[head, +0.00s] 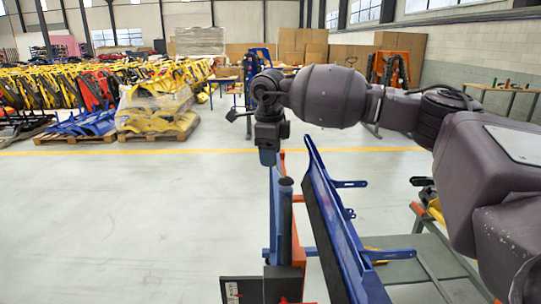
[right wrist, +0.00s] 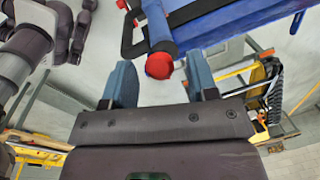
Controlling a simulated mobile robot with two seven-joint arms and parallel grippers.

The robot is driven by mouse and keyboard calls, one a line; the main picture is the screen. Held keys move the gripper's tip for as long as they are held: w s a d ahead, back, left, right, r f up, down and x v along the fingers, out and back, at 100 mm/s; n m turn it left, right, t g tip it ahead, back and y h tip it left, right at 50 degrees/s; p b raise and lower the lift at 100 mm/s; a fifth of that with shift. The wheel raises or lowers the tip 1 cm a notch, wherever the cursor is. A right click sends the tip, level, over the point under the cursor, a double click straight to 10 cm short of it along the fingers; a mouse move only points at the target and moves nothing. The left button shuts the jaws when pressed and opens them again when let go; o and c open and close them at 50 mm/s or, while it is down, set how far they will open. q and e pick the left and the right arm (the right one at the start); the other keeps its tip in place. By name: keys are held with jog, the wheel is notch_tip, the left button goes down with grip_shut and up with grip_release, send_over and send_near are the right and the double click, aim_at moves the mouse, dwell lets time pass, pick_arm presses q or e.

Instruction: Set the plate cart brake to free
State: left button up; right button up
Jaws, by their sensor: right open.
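The plate cart stands in front of me in the head view, with a blue side frame (head: 343,235) and a blue upright post with a dark cap (head: 285,182). My right gripper (head: 268,157) hangs pointing down just above and left of that cap. In the right wrist view my right gripper (right wrist: 160,85) is open, its two blue-grey fingers apart. A red ball knob (right wrist: 159,65) on the end of a blue bar (right wrist: 156,25) shows between and beyond the fingertips; nothing is gripped. I cannot tell the brake setting. My left gripper is not in view.
A grey-green bench (head: 425,275) stands right of the cart, under my right arm. A dark box (head: 262,289) sits at the cart's near foot. Wrapped yellow parts (head: 155,110) stand on pallets at the back left. The floor (head: 120,220) at left is clear.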

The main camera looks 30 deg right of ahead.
jog(key=shift+f, duration=0.7)
grip_shut()
